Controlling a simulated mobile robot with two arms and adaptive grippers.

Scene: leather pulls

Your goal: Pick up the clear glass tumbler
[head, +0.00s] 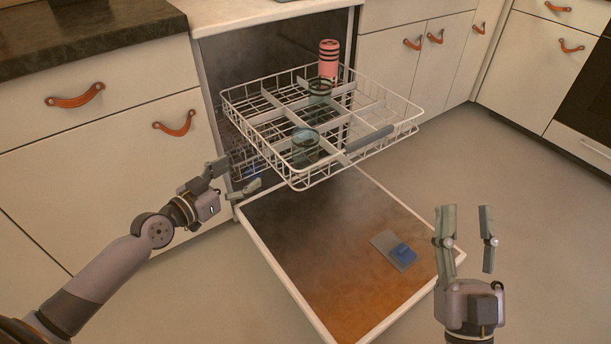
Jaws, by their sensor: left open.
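A clear, slightly greenish glass tumbler (305,141) stands in the front part of the pulled-out upper dishwasher rack (400,128). A second clear glass (319,90) stands further back in the rack. I cannot tell which of the two the task names. My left gripper (240,177) is open and empty, to the left of the rack and lower in the picture, apart from both glasses. My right gripper (466,211) is at the lower right, its fingers apart and pointing up, with nothing between them.
The rack's wire walls and dividers surround the glasses. The open dishwasher door (330,262) lies below, with a detergent compartment (402,252). Cabinets with leather pulls (75,96) stand either side; the floor at right is clear.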

